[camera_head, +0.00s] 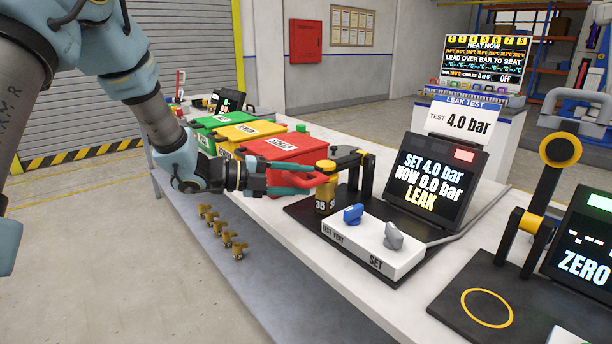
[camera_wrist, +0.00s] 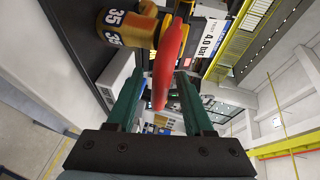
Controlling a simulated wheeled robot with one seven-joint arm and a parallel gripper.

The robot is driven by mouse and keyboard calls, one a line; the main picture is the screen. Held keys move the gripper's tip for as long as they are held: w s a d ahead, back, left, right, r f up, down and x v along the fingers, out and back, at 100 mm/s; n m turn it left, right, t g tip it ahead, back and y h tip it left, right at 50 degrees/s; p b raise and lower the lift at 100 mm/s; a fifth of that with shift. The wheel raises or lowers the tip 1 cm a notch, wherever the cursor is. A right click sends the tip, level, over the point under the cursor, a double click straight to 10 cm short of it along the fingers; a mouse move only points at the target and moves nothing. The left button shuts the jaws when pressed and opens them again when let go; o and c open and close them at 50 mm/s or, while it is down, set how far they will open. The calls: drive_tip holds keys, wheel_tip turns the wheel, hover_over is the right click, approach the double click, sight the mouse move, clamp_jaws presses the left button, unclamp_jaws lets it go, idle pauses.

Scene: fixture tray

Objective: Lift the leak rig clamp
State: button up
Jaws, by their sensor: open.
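The leak rig clamp has a red handle (camera_head: 318,180) that reaches left from the rig, beside a brass part (camera_head: 326,200) marked 35. A black upright with a dark arm (camera_head: 352,157) stands behind the brass part. My gripper (camera_head: 300,180) is open around the handle, coming from the left. In the wrist view the red handle (camera_wrist: 168,62) lies between the two green fingers of my gripper (camera_wrist: 160,78), with the brass part (camera_wrist: 125,28) beyond to the upper left. I cannot tell whether a finger touches the handle.
A screen (camera_head: 430,185) reads set 4.0 bar, now 0.0 bar, leak. A white control box (camera_head: 355,248) with blue and grey knobs stands in front. A red bin (camera_head: 285,148) is close behind my gripper. Several brass fittings (camera_head: 226,238) lie on the lower shelf.

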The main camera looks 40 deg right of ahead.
drive_tip(key=shift+x, duration=0.95)
drive_tip(key=c, duration=0.8)
drive_tip(key=shift+a+f, duration=0.1)
drive_tip(key=shift+f, duration=0.05)
clamp_jaws()
